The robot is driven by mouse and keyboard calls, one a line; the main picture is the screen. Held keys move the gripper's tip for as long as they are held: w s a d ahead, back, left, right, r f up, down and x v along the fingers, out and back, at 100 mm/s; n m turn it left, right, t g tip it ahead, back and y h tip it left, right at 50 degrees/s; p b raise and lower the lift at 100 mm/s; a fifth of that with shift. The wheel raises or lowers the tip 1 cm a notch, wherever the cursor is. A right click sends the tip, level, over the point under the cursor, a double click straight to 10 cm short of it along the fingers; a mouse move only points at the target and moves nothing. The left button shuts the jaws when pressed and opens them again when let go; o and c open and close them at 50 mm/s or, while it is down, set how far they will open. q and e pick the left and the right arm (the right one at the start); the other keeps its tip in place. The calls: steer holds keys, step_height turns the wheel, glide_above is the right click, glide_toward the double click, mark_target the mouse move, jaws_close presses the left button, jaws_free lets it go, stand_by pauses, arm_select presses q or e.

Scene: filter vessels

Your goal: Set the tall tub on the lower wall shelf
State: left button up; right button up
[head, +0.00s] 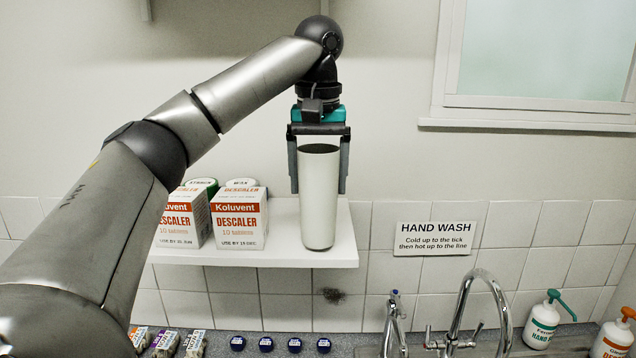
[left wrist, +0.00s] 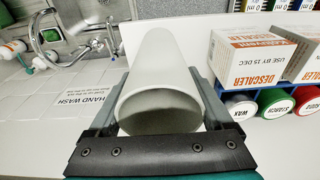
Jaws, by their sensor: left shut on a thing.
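The tall tub (head: 319,200) is a white open-topped cylinder, upright at the right part of the lower wall shelf (head: 280,257). My left gripper (head: 318,185) comes from above with one finger on each side of the tub and is shut on it near its rim. In the left wrist view the tub (left wrist: 160,70) lies between the fingers, its open mouth toward the camera. The tub's base shows near the shelf's front edge; I cannot tell whether it touches the board. My right gripper is not in view.
Two descaler boxes (head: 240,220) stand left of the tub on the shelf, with lidded jars (head: 240,183) behind them. The shelf's right end is clear. A hand wash sign (head: 435,238), taps (head: 465,310) and pump bottles (head: 541,320) are at the right.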

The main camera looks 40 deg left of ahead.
arm_select(q)
steer(key=shift+f, duration=0.45)
steer(key=shift+f, duration=0.2)
steer(key=o, duration=1.2)
steer(key=shift+c, duration=0.2)
steer(key=shift+r, duration=0.15)
step_height(320, 180, up, 12)
steer(key=s+d, duration=0.1)
